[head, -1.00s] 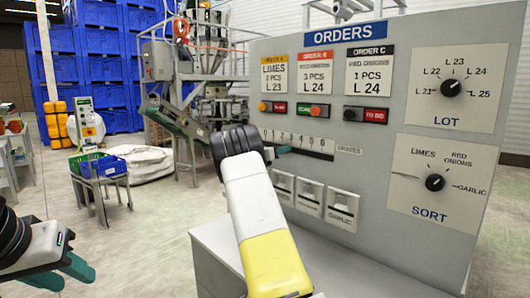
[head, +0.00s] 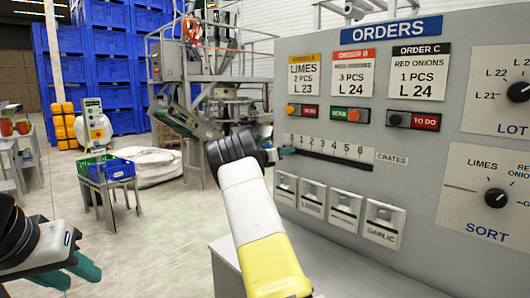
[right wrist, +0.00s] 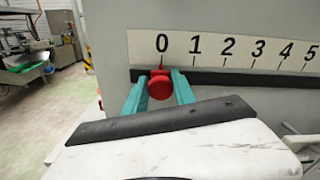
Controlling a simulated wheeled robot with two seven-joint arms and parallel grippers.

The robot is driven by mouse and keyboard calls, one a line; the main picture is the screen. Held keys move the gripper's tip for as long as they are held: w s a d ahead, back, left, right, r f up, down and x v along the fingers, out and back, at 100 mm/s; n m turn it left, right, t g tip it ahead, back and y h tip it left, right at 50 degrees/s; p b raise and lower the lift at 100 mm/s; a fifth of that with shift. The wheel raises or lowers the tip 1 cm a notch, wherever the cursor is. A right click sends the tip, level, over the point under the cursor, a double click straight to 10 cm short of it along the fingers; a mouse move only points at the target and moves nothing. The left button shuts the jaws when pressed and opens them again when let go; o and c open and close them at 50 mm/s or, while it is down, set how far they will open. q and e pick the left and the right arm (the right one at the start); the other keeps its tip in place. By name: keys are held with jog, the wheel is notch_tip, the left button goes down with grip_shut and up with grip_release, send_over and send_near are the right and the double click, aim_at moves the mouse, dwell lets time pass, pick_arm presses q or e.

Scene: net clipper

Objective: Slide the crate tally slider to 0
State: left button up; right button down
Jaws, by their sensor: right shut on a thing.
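The crate tally slider has a red knob (right wrist: 160,85) on a dark horizontal slot (right wrist: 230,78). In the right wrist view the knob sits directly under the 0 of the white number scale (right wrist: 208,48). My right gripper (right wrist: 158,90) has its two teal fingers on either side of the knob, shut on it. In the head view the right gripper (head: 284,151) is at the left end of the slot (head: 335,162), and its arm and fingers hide the knob. My left gripper (head: 75,272) is at the lower left, empty, with its teal fingers apart.
The grey orders panel (head: 290,120) also carries order buttons (head: 354,115), white lidded switches (head: 345,207) below the slot, and a sort dial (head: 496,198). A small table (head: 105,182) with crates stands at the left. Open floor lies between.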

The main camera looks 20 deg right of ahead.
jog(key=c, duration=1.1)
grip_release()
jog(key=shift+w+a, duration=0.15)
jog(key=shift+w, duration=0.1)
jog(key=shift+o, duration=0.2)
jog(key=shift+a, duration=0.1)
jog(key=v, duration=0.7)
jog(key=shift+s+a, duration=0.2)
jog(key=shift+a, duration=0.05)
